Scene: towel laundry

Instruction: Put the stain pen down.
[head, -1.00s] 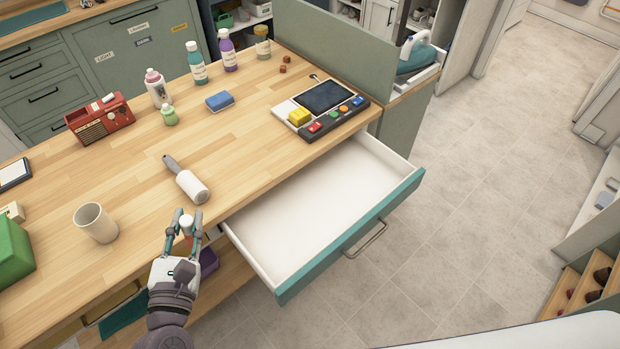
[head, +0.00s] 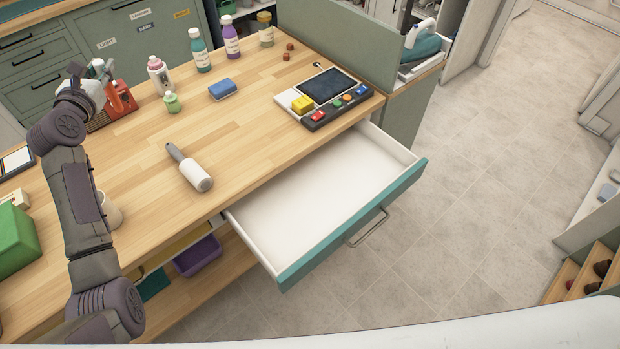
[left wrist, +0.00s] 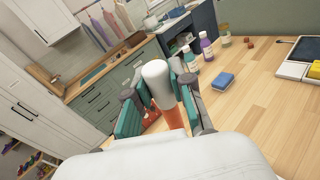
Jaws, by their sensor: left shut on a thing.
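The stain pen has a white rounded cap and an orange body. In the left wrist view the stain pen (left wrist: 157,78) stands between the fingers of my left gripper (left wrist: 160,92), which is shut on it. The pen appears to be in the air. My right gripper is not in view.
A mug (head: 110,212) is partly behind my arm. The open drawer (head: 320,195) is empty.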

